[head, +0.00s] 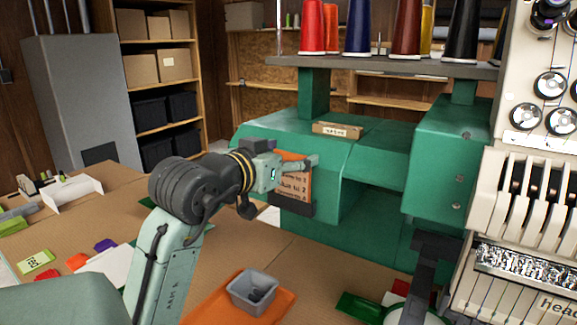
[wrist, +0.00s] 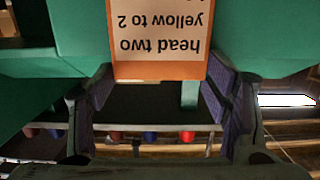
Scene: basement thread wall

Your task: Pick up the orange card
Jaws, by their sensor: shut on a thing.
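The orange card (head: 294,184) stands upright against the front of the green machine (head: 375,160), with a dark ledge at its lower edge in the head view. Its white label carries printed lines. In the wrist view the card (wrist: 160,40) appears upside down, reading "head two, yellow to 2". My gripper (head: 297,165) is at the card, partly covering its upper part in the head view. In the wrist view my gripper (wrist: 160,88) has one finger at each side edge of the card and is shut on it. I cannot tell whether the card is clear of the ledge.
Thread cones (head: 357,28) stand on the shelf above. Cardboard-coloured table (head: 190,255) has open room.

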